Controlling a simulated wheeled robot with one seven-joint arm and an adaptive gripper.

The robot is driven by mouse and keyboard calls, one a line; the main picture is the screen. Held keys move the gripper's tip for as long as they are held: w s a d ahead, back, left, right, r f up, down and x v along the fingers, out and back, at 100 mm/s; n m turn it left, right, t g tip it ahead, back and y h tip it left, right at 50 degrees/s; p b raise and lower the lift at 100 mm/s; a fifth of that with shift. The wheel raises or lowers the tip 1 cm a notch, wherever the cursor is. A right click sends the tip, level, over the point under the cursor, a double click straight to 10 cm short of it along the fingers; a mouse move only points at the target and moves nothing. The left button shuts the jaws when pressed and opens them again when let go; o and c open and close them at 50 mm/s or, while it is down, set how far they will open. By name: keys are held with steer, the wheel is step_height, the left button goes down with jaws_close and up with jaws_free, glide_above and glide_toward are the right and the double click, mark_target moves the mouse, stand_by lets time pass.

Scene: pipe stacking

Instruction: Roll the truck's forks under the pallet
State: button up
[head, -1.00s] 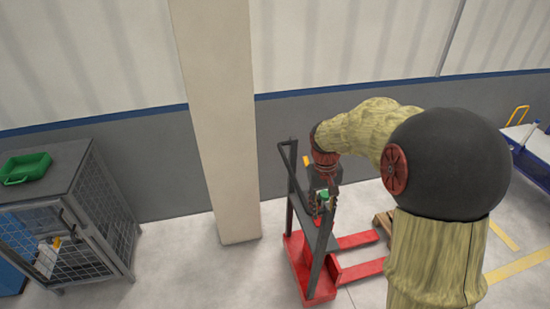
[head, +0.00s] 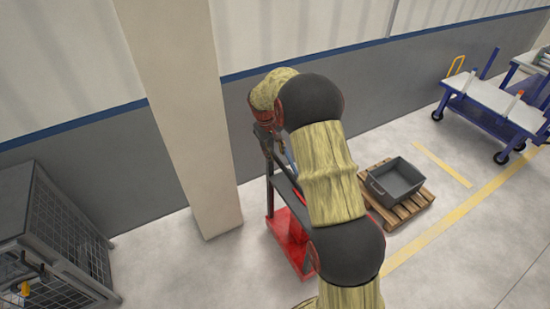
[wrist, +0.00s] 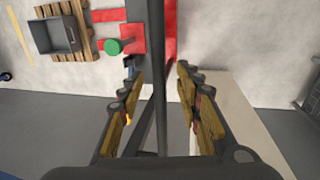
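The red pallet truck (head: 290,240) stands right of the pillar, with a dark upright frame and handle (head: 268,160). My arm hides most of its forks in the head view. In the wrist view the two red forks (wrist: 108,15) reach the edge of the wooden pallet (wrist: 87,22); I cannot tell how far under they are. The pallet also shows in the head view (head: 415,211), bearing a grey crate (head: 398,178). My gripper (wrist: 157,66) has its fingers apart, on either side of a dark bar of the truck, with a gap visible at the left.
A pillar (head: 185,110) stands close left of the truck, before the wall. A mesh cage (head: 60,240) is at the lower left. A blue cart (head: 495,105) stands at the right back. Floor around the yellow lines (head: 440,235) is clear.

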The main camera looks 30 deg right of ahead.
steer(key=shift+d+f, duration=0.2)
steer(key=shift+f, duration=0.55)
steer(key=shift+d+f, duration=0.15)
steer(key=shift+f, duration=0.55)
steer(key=shift+c, duration=0.8)
jaws_close()
